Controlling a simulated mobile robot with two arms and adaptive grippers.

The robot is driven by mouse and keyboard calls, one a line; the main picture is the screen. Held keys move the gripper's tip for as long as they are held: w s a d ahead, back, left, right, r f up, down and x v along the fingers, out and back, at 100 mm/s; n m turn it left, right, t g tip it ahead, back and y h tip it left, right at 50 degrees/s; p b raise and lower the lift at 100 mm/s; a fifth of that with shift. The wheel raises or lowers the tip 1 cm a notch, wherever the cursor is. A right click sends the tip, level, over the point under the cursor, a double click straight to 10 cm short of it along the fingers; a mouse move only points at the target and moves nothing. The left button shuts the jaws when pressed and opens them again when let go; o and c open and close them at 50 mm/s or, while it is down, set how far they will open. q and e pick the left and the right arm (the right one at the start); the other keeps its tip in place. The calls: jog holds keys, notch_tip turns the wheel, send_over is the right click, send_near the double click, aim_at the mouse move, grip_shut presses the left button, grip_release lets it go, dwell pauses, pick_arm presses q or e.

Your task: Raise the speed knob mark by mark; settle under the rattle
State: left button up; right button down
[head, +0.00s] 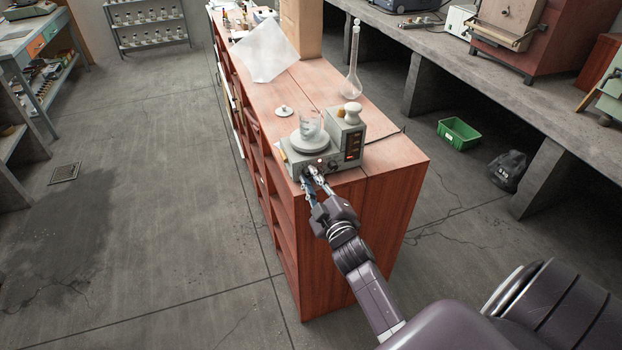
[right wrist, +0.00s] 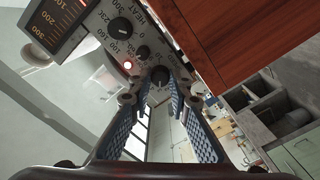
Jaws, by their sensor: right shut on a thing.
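A grey hotplate stirrer (head: 327,163) stands at the near end of the red-brown bench top. A glass beaker (head: 311,124) sits on its round white plate. My right gripper (head: 314,180) reaches its front panel. In the right wrist view, the right gripper (right wrist: 160,95) has its two blue-padded fingers closed around a dark knob (right wrist: 159,75), the speed knob. Its marks are mostly hidden by the fingers. My left gripper is not in view.
A grey box with a lit display (head: 350,142) stands beside the beaker. A tall glass flask (head: 352,65) and a small white lidded thing (head: 284,111) stand behind. A green crate (head: 458,133) and a black bag (head: 509,168) lie on the floor at right.

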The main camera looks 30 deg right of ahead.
jog(key=c, duration=1.8)
grip_release()
jog(key=v, duration=1.2)
